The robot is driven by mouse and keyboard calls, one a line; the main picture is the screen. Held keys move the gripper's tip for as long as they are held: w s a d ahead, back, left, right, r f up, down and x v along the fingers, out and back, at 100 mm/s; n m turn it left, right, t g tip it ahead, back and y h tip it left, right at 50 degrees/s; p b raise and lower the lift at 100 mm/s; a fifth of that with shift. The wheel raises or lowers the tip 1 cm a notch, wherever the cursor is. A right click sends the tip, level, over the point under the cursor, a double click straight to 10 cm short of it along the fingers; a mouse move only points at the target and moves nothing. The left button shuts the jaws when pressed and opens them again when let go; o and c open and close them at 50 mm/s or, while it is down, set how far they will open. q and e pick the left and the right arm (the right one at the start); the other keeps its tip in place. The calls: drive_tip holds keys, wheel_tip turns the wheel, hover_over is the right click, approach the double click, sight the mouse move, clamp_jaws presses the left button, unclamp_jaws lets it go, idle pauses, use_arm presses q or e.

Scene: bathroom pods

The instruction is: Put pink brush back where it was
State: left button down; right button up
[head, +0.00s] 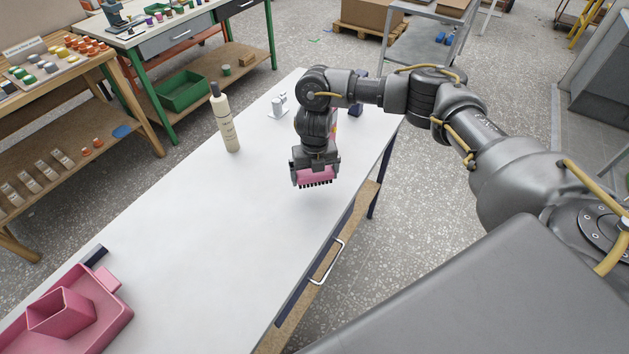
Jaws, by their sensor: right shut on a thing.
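The pink brush (318,176) is held in my right gripper (316,167), with its dark bristles facing down. The gripper is shut on it and holds it over the right side of the white table (212,240). The brush seems to hang above the top; the exact gap is hard to tell. A pink tray (118,318) lies at the lower left with a square pink cup (62,313) in it and is cut by the picture edge. My left gripper does not show.
A cream bottle (224,122) stands on the table left of the arm. A small white fixture (279,106) stands at the far end. A dark item (356,109) is partly hidden behind my arm. The table between brush and tray is clear. A drawer handle (328,262) juts from the front.

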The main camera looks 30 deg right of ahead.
sight(315, 180)
drive_tip(key=shift+w+d+f, duration=0.1)
drive_tip(key=shift+w+f, duration=0.05)
drive_tip(key=shift+f, duration=0.8)
drive_tip(key=shift+w+d+f, duration=0.1)
drive_tip(key=shift+f, duration=0.8)
drive_tip(key=shift+a, duration=0.1)
drive_tip(key=shift+f, duration=0.1)
drive_tip(key=o, duration=0.6)
drive_tip(key=shift+f, duration=0.1)
drive_tip(key=shift+r, duration=0.35)
wheel_tip(315, 180, up, 12)
drive_tip(key=shift+f, duration=0.1)
